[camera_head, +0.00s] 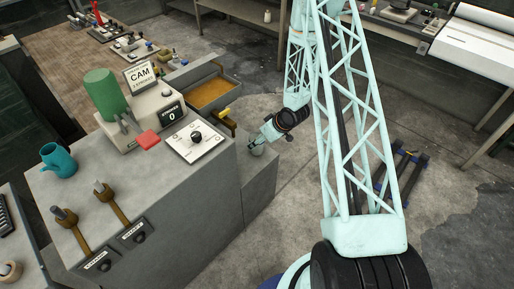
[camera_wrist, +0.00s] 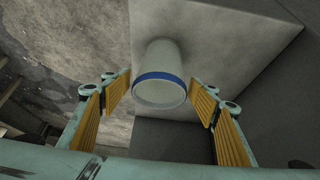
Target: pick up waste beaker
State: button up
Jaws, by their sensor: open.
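The waste beaker (camera_wrist: 159,60) is a pale, greyish-white cup with a blue band near one end. In the wrist view it sits against a grey surface, between and beyond the fingertips of my gripper (camera_wrist: 161,94). The yellow-padded fingers are spread wide, with a gap on both sides of the beaker. In the head view my gripper (camera_head: 261,137) is beside the right end of the grey cabinet, above a lower grey ledge. The beaker is too small there to make out clearly.
The grey cabinet (camera_head: 150,235) carries a teal jug (camera_head: 58,160), a green cylinder (camera_head: 105,93), a control box (camera_head: 195,141) and two levers. An open tray (camera_head: 212,90) of brown material lies behind.

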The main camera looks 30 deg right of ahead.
jog(key=shift+x, duration=1)
jog(key=shift+c, duration=0.2)
jog(key=c, duration=1)
